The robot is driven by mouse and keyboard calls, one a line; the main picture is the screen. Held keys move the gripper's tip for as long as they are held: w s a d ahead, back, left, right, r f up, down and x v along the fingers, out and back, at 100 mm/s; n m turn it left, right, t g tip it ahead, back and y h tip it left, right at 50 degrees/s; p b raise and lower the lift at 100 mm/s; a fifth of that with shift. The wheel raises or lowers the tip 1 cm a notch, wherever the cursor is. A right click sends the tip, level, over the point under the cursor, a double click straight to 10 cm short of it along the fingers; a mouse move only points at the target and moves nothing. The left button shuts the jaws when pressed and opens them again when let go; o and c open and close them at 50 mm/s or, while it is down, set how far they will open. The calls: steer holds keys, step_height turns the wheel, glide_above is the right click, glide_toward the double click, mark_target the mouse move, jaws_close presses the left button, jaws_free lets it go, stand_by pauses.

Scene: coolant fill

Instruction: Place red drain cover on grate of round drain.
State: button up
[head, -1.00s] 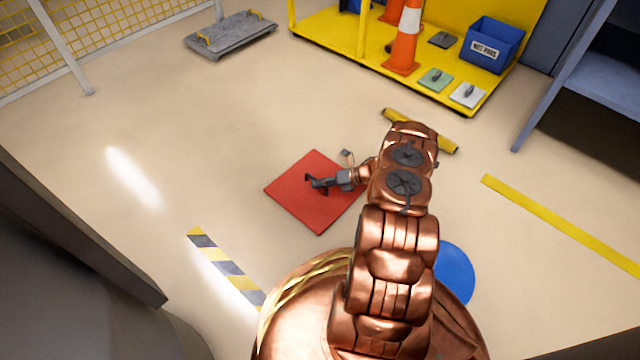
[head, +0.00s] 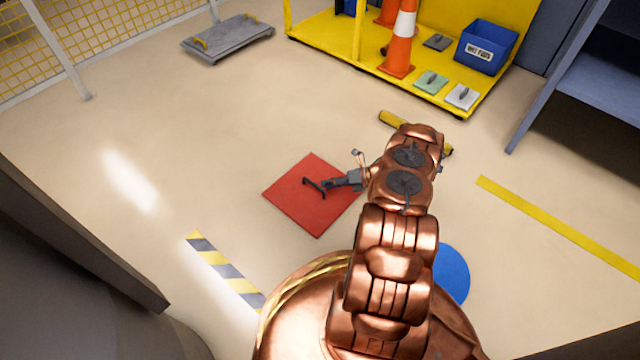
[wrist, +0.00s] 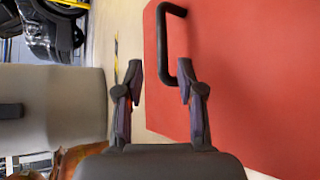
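The red drain cover (head: 310,213) is a flat red square with a black bar handle (head: 313,188). It looks flat on the beige floor in the head view. My gripper (head: 331,185) is over the cover, beside the handle. Whether the right finger touches the handle I cannot tell. No round drain or grate is visible; what is under the cover is hidden.
A blue disc (head: 452,275) lies on the floor right of my arm. A yellow platform (head: 335,45) at the back holds a cone (head: 400,45), a blue bin (head: 487,45) and small handled plates. A grey slab (head: 228,42) lies back left. Floor left of the cover is clear.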

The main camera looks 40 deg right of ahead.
steer(key=p+v, duration=0.2)
steer(key=v, duration=0.4)
steer(key=shift+s+d+r, duration=0.15)
steer(key=shift+d+r, duration=0.1)
steer(key=shift+d, duration=0.05)
steer(key=w+d+r+m+t+h, duration=0.2)
steer(key=w+r+m+h, duration=0.2)
steer(key=w+r, duration=0.7)
steer(key=w+d+r+m+t+h, duration=0.2)
steer(key=w+d+r+m+h, duration=0.15)
steer(key=w+r, duration=0.7)
steer(key=w+a+r+m+g+h, duration=0.1)
steer(key=w+a+r+m+h, duration=0.15)
steer(key=r+m, duration=0.4)
steer(key=w+a+r+m+h, duration=0.1)
steer(key=a+r+m+h, duration=0.25)
steer(key=r, duration=0.55)
steer(key=s+a+r+m+g+y, duration=0.1)
steer(key=s+a+m+g, duration=0.3)
steer(key=s+a, duration=0.7)
steer(key=s+a+r+m+g+y, duration=0.1)
steer(key=s+a+r+m+g, duration=0.2)
steer(key=s+a, duration=0.7)
steer(key=s+a+r+m+g+y, duration=0.1)
steer(key=s+a+m+g, duration=0.6)
steer(key=s, duration=2.5)
steer(key=a+r+m, duration=0.1)
steer(key=a+m, duration=0.1)
steer(key=a, duration=0.2)
steer(key=shift+a, duration=0.4)
